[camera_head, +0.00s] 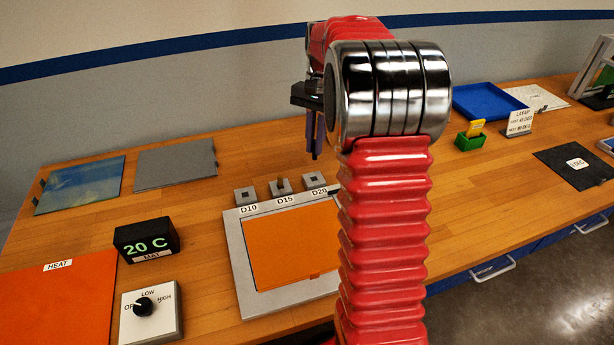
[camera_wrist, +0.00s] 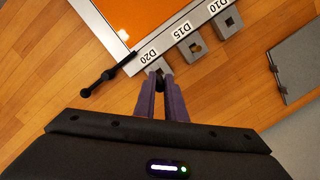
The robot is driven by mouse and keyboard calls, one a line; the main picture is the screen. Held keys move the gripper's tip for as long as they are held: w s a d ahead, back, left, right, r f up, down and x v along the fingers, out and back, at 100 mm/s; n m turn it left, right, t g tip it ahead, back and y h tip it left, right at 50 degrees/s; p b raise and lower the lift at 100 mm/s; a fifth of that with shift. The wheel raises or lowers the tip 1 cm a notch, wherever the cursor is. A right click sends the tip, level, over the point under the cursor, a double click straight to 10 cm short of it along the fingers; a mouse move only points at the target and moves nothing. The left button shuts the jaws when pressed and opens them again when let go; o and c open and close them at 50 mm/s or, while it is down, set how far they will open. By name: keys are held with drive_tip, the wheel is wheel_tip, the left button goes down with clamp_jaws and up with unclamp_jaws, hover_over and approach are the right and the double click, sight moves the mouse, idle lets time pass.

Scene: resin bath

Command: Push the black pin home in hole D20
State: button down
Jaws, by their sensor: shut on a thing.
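The grey D20 block (camera_head: 314,180) stands at the back right corner of the framed orange panel. In the wrist view the D20 block (camera_wrist: 157,66) lies just beyond my fingertips, and its hole is largely hidden by them. My gripper (camera_head: 314,137) points down, with its purple fingers shut on the black pin (camera_head: 315,156). The dark pin tip shows below the fingers, and there is a visible gap down to the D20 block. In the wrist view the black pin (camera_wrist: 160,84) shows between the fingertips (camera_wrist: 161,88).
The D15 block (camera_wrist: 193,46) has a brownish thing in its hole; the D10 block (camera_wrist: 228,23) shows a dark, empty-looking hole. A black rod with a round end (camera_wrist: 108,74) lies beside D20, against the frame. A grey sheet (camera_head: 176,163) lies at the back left.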

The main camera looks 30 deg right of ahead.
sight(315, 159)
drive_tip(key=shift+w+d, duration=0.15)
drive_tip(key=shift+w, duration=0.1)
drive_tip(key=shift+f, duration=0.1)
drive_tip(key=shift+f, duration=3)
drive_tip(key=shift+f, duration=0.1)
drive_tip(key=shift+f, duration=1.8)
drive_tip(key=shift+s+f, duration=0.1)
drive_tip(key=shift+f, duration=0.1)
